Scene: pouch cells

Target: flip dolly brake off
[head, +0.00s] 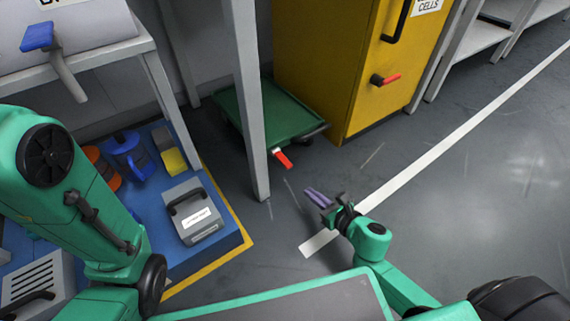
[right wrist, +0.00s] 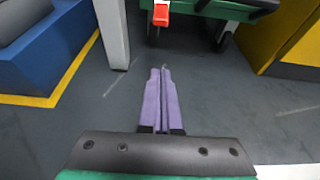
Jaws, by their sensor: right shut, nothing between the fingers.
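The green dolly (head: 285,122) stands low on the floor, partly behind a grey table leg and beside the yellow cabinet. Its red brake lever (head: 284,159) sticks out at the dolly's near edge and points down toward the floor. In the right wrist view the red lever (right wrist: 161,14) is at the top, under the green dolly edge (right wrist: 222,10), with wheels below. My right gripper (head: 314,195) has purple fingers that are shut and empty, apart from the lever and short of it. My left arm shows at the left, but its gripper does not.
A grey table leg (head: 252,130) stands just left of the lever. The yellow cabinet (head: 335,60) with a red-handled latch is behind right. A blue platform (head: 232,232) with a grey case is at left. Open floor lies to the right.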

